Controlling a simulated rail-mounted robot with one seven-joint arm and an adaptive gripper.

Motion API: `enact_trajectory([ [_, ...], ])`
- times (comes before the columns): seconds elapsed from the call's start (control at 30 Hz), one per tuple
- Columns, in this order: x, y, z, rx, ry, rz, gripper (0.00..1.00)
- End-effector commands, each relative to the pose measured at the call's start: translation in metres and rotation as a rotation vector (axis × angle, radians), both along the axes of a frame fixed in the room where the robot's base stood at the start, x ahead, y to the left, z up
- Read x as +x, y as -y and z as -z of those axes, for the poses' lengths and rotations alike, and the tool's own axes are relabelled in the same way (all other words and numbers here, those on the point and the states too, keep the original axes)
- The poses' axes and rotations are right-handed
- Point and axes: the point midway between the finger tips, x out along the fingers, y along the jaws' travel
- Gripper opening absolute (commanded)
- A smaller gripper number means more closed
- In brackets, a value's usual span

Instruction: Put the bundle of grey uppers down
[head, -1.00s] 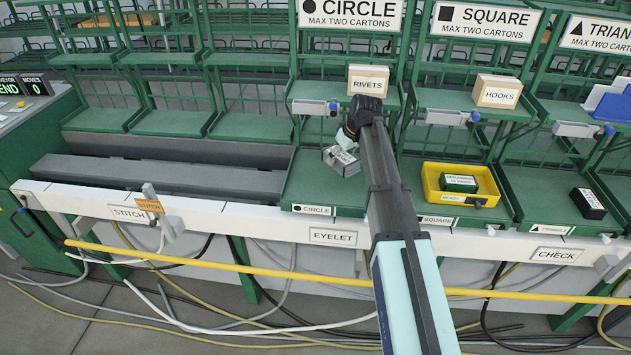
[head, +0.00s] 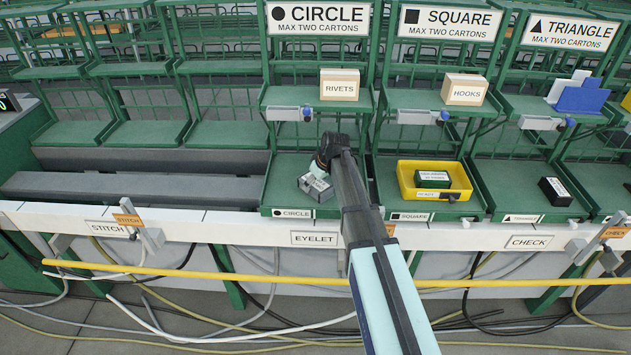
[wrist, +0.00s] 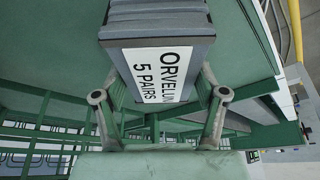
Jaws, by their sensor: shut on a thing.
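The bundle of grey uppers (head: 316,188) is a grey stack with a white label, seen at the green lower circle tray (head: 283,180). In the wrist view the bundle (wrist: 160,45) shows layered grey edges and a label reading "ORVELUN 5 PAIRS". My gripper (head: 318,174) is shut on the bundle; in the wrist view my gripper (wrist: 160,97) has one finger on each side of it. The bundle looks tilted in the head view. I cannot tell whether it touches the tray.
A rivets carton (head: 339,85) stands on the shelf above. To the right, a yellow bin (head: 407,190) holds a dark green labelled pack (head: 433,178) in the square tray. A black box (head: 555,191) is in the triangle tray. A yellow rail (head: 200,276) runs along the front.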

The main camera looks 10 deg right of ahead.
Motion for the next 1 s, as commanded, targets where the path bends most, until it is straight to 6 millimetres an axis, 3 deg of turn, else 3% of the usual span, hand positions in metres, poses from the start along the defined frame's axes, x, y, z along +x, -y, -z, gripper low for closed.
enact_trajectory([
  [0.3,0.000,0.000,0.003,0.001,0.001,0.000,0.22],
  [0.33,0.000,0.000,0.003,0.000,0.000,0.000,0.75],
  [0.4,0.000,0.000,0.003,0.000,0.000,0.000,0.96],
  [0.77,0.000,0.000,0.001,0.000,0.000,0.000,0.96],
  [1.0,-0.006,0.004,-0.016,0.000,0.001,0.000,0.96],
])
